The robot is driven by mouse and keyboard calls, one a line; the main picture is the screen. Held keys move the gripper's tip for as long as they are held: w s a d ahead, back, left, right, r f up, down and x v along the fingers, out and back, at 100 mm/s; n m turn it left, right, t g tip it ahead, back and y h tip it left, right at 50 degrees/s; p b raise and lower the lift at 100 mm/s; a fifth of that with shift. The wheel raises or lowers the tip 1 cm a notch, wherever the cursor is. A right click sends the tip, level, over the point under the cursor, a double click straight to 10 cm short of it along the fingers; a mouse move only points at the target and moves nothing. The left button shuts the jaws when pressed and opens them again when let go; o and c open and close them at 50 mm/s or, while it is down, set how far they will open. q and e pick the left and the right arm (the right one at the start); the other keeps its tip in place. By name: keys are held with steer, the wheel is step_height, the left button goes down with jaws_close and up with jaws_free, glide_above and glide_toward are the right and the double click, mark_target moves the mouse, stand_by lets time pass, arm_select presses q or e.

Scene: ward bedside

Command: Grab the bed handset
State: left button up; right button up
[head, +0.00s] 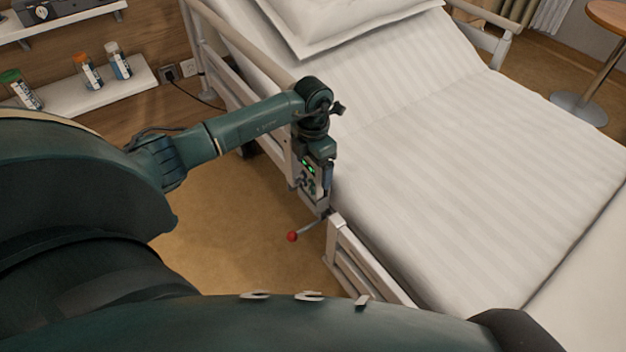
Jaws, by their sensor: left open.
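My left gripper (315,200) points down at the near side rail of the bed (430,170), beside the gap in the rail. It is open. Two small green lights and a grey part with dark marks show at its lower end. I cannot clearly tell the bed handset apart from the gripper there; the gripper and wrist may hide it. Whether the fingers touch anything is not clear. My right gripper is not in view.
A lever with a red knob (292,237) sticks out below the gripper. Rail sections (365,265) border the mattress. A wall shelf (100,98) holds several small bottles. A round table (610,14) stands far right. Bare floor (225,240) lies left of the bed.

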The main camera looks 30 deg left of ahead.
arm_select(q)
steer(key=shift+c, duration=0.2)
steer(key=c, duration=1.4)
steer(key=shift+r, duration=0.2)
